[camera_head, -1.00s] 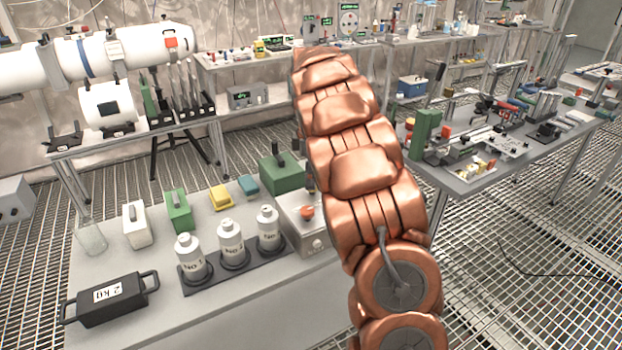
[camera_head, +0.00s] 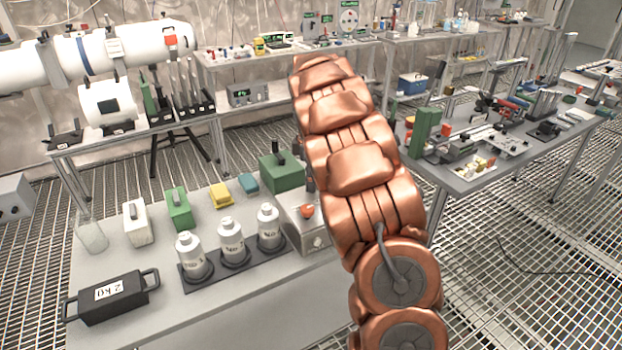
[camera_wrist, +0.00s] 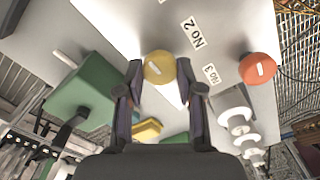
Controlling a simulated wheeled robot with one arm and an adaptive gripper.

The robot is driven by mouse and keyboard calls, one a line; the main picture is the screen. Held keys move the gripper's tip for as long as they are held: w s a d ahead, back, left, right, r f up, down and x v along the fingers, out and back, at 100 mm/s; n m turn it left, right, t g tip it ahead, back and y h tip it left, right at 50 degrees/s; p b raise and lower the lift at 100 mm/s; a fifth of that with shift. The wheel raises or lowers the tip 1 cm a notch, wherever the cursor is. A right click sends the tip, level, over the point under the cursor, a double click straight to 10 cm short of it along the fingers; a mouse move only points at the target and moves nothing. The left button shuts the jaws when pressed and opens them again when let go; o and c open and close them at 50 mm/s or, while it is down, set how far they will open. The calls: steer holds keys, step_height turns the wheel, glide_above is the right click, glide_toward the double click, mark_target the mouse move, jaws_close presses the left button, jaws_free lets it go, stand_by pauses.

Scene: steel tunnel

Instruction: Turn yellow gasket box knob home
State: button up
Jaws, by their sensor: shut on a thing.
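In the wrist view, a round yellow knob (camera_wrist: 158,67) with a short white mark, pointing slightly up to the right, sits on the pale face of the box (camera_wrist: 120,22). My gripper (camera_wrist: 159,76) has a dark finger on each side of the knob and is shut on it. An orange-red knob (camera_wrist: 258,68) with a white mark is on the same face to the right, apart from the fingers. In the head view, the grey box (camera_head: 316,238) shows its orange-red knob (camera_head: 307,211); my copper arm hides the yellow knob and my gripper.
A green box with a black handle (camera_head: 284,178) stands close behind the grey box; it also shows in the wrist view (camera_wrist: 85,92). White bottles (camera_head: 232,247) stand on a dark tray to the left. A black 2 kg weight (camera_head: 112,300) lies at the table's front left.

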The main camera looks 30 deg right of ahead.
steer(key=shift+c, duration=1.2)
